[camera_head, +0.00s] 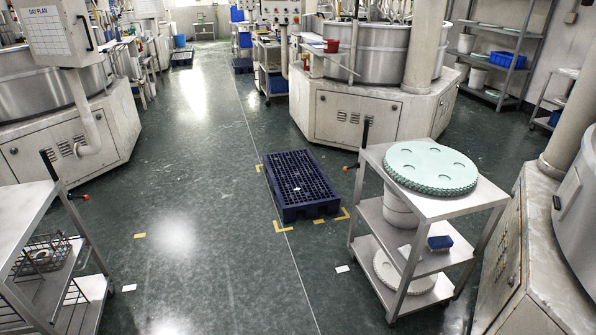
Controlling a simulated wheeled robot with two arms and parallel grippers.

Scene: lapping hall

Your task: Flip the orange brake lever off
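Two small orange-red tips that look like lever ends show in the head view. One orange tip (347,168) sticks out at the left side of the right cart (480,200), near the foot of its black upright handle. The other orange tip (84,197) sticks out to the right of the left cart (20,215), on a short dark bar below its black handle. Both are too small for me to tell their on or off position. I cannot tell which one is the brake lever meant. Neither of my grippers is in view.
The right cart carries a pale green toothed disc (431,166) on top and a blue box (440,243) below. A dark blue pallet (297,188) lies on the floor between yellow marks. Large lapping machines stand left and right.

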